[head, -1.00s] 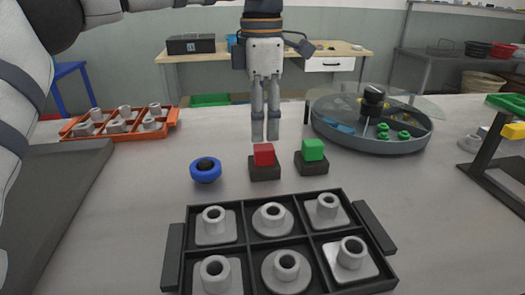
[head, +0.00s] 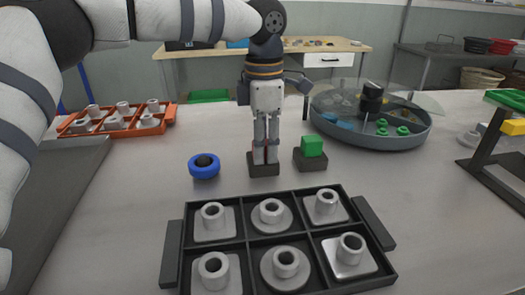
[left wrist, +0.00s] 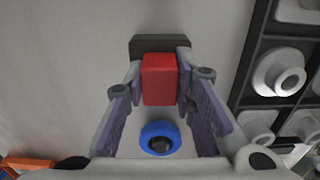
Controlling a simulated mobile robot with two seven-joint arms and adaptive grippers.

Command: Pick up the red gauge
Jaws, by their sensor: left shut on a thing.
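The red gauge (left wrist: 160,79) is a red block between the two finger pads of my left gripper (left wrist: 160,88) in the left wrist view. In the head view my left gripper (head: 265,155) points straight down over the dark base (head: 263,170), its fingers shut on the gauge and hiding most of it. The gauge is at the dark base, which also shows in the left wrist view (left wrist: 157,43); I cannot tell whether it is lifted off. A green block (head: 312,146) sits on its own dark base just to the right. My right gripper is not in view.
A blue ring with a dark centre (head: 204,166) stands to the left. A black compartment tray (head: 342,189) with several grey flanged parts lies in front. An orange rack (head: 172,112) is at the back left. A round grey tank (head: 385,145) stands at the back right.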

